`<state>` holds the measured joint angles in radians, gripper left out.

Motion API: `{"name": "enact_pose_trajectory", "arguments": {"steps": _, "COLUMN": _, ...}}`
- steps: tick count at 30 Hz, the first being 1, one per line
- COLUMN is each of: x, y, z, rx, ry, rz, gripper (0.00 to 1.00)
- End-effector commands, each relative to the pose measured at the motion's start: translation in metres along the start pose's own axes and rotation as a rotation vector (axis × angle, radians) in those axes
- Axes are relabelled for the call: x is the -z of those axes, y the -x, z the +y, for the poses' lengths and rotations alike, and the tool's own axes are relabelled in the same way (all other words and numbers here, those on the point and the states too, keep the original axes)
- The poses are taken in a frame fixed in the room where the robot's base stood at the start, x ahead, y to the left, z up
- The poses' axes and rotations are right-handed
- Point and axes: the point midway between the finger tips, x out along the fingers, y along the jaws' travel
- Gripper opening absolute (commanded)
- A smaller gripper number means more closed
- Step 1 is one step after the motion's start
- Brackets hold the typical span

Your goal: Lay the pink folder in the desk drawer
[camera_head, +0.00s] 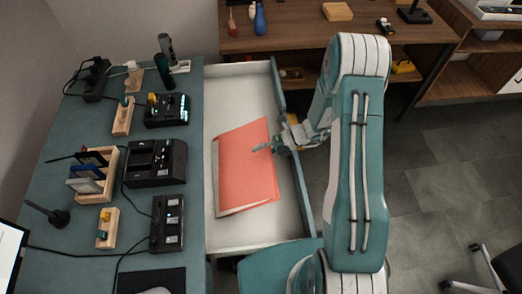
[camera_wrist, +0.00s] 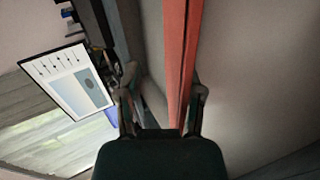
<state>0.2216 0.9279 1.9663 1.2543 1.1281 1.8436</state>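The pink folder (camera_head: 246,172) is inside the open white desk drawer (camera_head: 240,98), lying slightly turned, with a pale edge along its left and lower sides. I cannot tell whether it rests fully flat on the drawer floor. My gripper (camera_head: 268,148) reaches in over the drawer's right wall, at the folder's upper right part. In the wrist view the folder (camera_wrist: 180,50) shows as a narrow red strip between the fingers, close to the right finger. My gripper (camera_wrist: 162,98) is open there, with a gap beside the left finger.
The teal desk (camera_head: 85,225) on the left holds black devices (camera_head: 155,163), a wooden rack (camera_head: 95,175) and cables. A wooden table (camera_head: 290,38) with small items stands behind. The drawer's right wall (camera_head: 292,150) runs under my arm. Drawer floor is clear above and below the folder.

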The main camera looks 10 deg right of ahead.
Motion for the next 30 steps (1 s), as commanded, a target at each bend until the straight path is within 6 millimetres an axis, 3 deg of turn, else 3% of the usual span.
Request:
{"name": "enact_pose_trajectory", "arguments": {"steps": 5, "x": -0.001, "y": 0.009, "z": 0.0, "rx": -0.001, "ry": 0.0, "rz": -0.003, "gripper": 0.49}}
{"name": "enact_pose_trajectory", "arguments": {"steps": 21, "x": -0.002, "y": 0.109, "z": -0.001, "rx": 0.0, "ry": 0.0, "rz": -0.003, "gripper": 0.49}}
{"name": "enact_pose_trajectory", "arguments": {"steps": 30, "x": -0.001, "y": 0.12, "z": -0.001, "rx": 0.0, "ry": -0.001, "rz": 0.001, "gripper": 0.49}}
